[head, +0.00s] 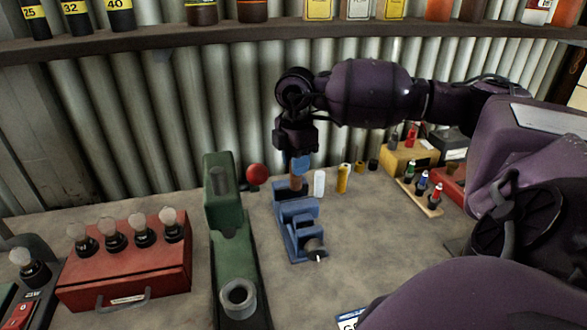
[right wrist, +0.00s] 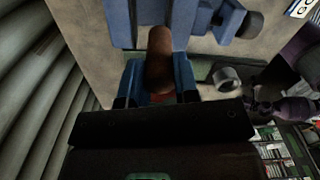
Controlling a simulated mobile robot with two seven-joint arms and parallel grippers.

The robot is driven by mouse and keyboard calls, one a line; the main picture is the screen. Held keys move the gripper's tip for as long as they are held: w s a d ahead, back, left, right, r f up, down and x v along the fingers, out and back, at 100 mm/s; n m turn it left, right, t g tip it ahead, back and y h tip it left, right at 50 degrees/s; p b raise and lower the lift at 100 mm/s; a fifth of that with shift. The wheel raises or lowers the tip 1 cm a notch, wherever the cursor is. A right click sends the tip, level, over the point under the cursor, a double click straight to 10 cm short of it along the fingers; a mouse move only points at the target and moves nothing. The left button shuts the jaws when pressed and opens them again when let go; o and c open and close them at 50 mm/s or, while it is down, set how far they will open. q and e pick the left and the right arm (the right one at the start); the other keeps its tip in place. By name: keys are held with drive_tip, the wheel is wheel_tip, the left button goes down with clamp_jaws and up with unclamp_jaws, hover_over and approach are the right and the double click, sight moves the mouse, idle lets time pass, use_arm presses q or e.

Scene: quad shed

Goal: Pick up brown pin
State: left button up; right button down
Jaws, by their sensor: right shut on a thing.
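The brown pin (head: 297,183) is upright at the back end of a blue vise-like fixture (head: 290,222) on the bench. My right gripper (head: 301,164) points down over it, with its blue fingers at the pin's upper part. In the right wrist view the brown pin (right wrist: 160,58) sits between the two blue fingers (right wrist: 159,84), which are shut on it. The pin's far end is close to the blue fixture (right wrist: 195,22); I cannot tell whether they touch. My left gripper is not in view.
A white pin (head: 319,183) and a yellow pin (head: 343,178) stand just right of the brown one. A green machine (head: 226,245) with a red ball (head: 256,174) beside it stands left.

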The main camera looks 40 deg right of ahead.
drive_tip(key=s+a, duration=0.4)
drive_tip(key=s, duration=0.4)
drive_tip(key=s+a, duration=0.4)
drive_tip(key=s, duration=0.3)
drive_tip(key=shift+s+a, duration=0.35)
drive_tip(key=shift+s, duration=0.05)
